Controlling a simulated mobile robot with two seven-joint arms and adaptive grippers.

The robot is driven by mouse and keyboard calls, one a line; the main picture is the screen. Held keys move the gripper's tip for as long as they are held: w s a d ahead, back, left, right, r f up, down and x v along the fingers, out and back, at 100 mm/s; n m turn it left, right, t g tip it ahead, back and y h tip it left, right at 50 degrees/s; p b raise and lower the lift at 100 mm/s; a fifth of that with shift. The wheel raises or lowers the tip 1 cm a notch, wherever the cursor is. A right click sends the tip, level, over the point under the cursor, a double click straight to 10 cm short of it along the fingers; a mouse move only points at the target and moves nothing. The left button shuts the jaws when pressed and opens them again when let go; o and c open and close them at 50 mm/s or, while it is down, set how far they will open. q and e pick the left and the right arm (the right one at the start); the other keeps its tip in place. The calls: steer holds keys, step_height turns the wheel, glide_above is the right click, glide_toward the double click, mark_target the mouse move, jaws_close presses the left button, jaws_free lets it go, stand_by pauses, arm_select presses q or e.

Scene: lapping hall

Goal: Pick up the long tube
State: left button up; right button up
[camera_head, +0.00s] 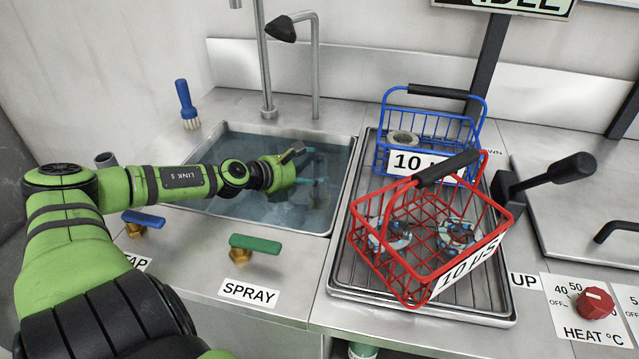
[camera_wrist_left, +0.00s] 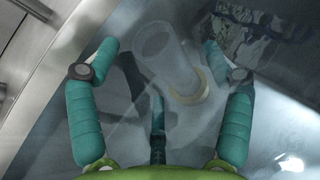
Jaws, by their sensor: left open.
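My left gripper (camera_head: 315,167) reaches over the sink (camera_head: 228,137) from the left. Between and beyond the fingers, a pale translucent tubular shape (camera_wrist_left: 157,48) with a cream ring near one end shows in the water, blurred. I take it for the long tube, but cannot be sure. My right gripper is not in view.
A tall faucet (camera_head: 315,75) stands behind the sink. A red basket (camera_head: 400,290) and a blue basket (camera_head: 480,112) sit on the rack to the right. A green spray handle (camera_head: 255,243) and blue tap handle (camera_head: 143,219) are in front. A blue brush (camera_head: 186,100) stands behind left.

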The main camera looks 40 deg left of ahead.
arm_select(q)
steer(key=shift+p+x, duration=0.75)
steer(key=shift+x, duration=0.7)
steer(key=shift+r, duration=0.1)
steer(key=c, duration=1.5)
